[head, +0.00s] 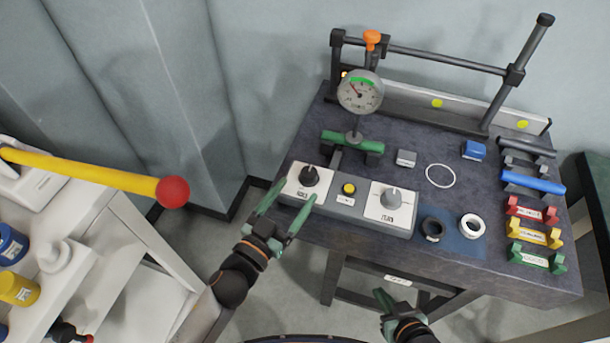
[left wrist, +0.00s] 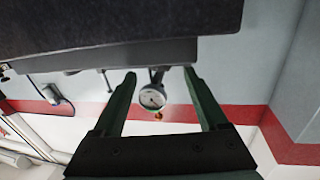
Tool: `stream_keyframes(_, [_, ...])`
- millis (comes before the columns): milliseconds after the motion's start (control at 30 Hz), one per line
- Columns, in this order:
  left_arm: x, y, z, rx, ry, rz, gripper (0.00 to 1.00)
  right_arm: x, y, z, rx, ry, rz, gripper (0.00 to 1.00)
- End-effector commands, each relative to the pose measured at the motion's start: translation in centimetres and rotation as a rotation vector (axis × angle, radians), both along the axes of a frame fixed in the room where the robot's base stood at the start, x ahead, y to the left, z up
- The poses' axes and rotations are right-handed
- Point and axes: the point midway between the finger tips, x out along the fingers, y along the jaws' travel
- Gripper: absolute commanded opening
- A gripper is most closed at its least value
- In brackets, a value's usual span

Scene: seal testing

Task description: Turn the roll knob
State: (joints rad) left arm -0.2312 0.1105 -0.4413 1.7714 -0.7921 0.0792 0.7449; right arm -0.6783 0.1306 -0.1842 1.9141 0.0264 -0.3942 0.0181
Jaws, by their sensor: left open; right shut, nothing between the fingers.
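A black knob (head: 310,176) sits on the white plate at the left end of the grey control box (head: 344,214). A grey knob (head: 391,197) sits on the plate at the right end. The plate labels are too small to read, so I cannot tell which is the roll knob. My left gripper (head: 297,191) is open and empty at the front of the box, its fingertips just short of the black knob. In the left wrist view the open fingers (left wrist: 159,74) frame the distant gauge, and no knob shows. My right gripper (head: 382,296) is shut and empty, low in front of the table.
A yellow button (head: 348,188) lies between the knobs. A dial gauge (head: 360,92) stands behind the box. Black (head: 433,228) and white (head: 472,226) rings lie to its right. A yellow bar with a red ball (head: 172,192) juts in at left. Open floor lies before the table.

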Motion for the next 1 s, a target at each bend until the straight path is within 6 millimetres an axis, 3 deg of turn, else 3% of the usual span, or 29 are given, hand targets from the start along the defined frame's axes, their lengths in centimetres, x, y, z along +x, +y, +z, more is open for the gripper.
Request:
stream_keyframes(100, [2.0, -1.1, 0.2, -0.001, -0.002, 0.000, 0.76, 0.0, 0.0, 0.2, 0.000, 0.001, 0.000, 0.00])
stream_keyframes(300, [3.9, -2.2, 0.0, -0.001, 0.000, 0.000, 0.76, 0.0, 0.0, 0.2, 0.000, 0.001, 0.000, 0.00])
stream_keyframes(700, [4.4, -2.5, 0.0, 0.000, 0.001, 0.000, 0.75, 0.0, 0.0, 0.2, 0.000, 0.001, 0.000, 0.00])
stream_keyframes(1000, [4.4, -2.5, 0.0, 0.000, 0.001, 0.000, 0.41, -0.1, 0.0, 0.1, 0.000, 0.001, 0.000, 0.00])
